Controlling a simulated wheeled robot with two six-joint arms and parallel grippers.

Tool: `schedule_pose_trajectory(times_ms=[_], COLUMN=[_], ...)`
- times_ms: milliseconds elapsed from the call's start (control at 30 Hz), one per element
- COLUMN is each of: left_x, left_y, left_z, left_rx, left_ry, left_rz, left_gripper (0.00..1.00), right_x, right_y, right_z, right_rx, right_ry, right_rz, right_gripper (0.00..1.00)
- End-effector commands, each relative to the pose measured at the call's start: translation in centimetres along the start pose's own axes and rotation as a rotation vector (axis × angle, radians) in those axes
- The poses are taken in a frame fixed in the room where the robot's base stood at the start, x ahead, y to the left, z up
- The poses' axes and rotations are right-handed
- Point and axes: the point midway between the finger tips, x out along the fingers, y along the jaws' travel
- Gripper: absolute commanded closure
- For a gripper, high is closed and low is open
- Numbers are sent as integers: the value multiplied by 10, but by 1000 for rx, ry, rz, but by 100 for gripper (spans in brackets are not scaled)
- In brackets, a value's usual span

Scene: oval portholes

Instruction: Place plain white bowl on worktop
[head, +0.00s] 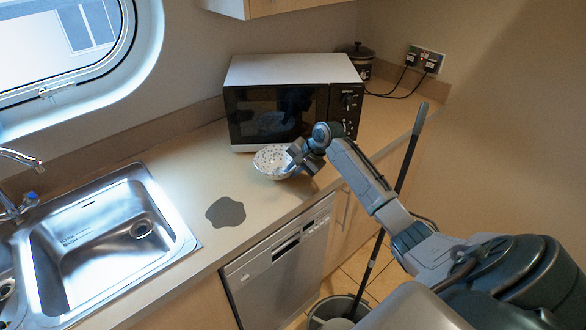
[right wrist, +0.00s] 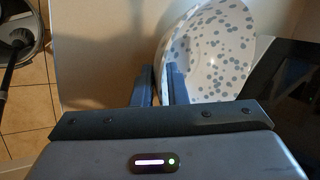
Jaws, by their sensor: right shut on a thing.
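A white bowl with grey-blue speckles (head: 270,162) is over the worktop (head: 185,150), just in front of the microwave. It is speckled, not plain; no plain white bowl shows. My right gripper (head: 305,158) is shut on the bowl's rim at its right side. In the right wrist view the fingertips (right wrist: 160,84) pinch the edge of the bowl (right wrist: 212,50), whose inside faces the camera. I cannot tell whether the bowl's base touches the worktop. My left gripper is not in view.
A black and silver microwave (head: 290,100) stands behind the bowl. A grey patch (head: 226,212) lies on the worktop, left of it a steel sink (head: 100,235). A dark lidded pot (head: 357,62) is at the back. A mop handle (head: 400,180) rises from a bucket (head: 338,312) on the floor.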

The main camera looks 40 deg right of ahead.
Motion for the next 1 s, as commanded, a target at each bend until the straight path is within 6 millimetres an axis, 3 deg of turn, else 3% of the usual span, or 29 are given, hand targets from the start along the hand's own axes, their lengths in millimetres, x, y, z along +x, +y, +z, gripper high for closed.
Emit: schedule_pose_trajectory(times_ms=[167, 200, 300, 667, 767, 1000], left_x=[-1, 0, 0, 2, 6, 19], left_y=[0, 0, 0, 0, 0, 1], left_z=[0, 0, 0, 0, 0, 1], left_rx=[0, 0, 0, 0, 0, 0], left_ry=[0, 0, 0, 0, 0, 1], left_rz=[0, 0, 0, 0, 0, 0], left_gripper=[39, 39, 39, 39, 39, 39], right_x=[1, 2, 2, -4, -17, -68], right_y=[0, 1, 1, 0, 1, 2], right_z=[0, 0, 0, -1, -2, -2], right_rx=[0, 1, 0, -1, -2, -3], right_ry=[0, 0, 0, 2, 5, 6], right_rz=[-1, 0, 0, 0, -1, 1], right_gripper=[100, 81, 65, 65, 65, 65])
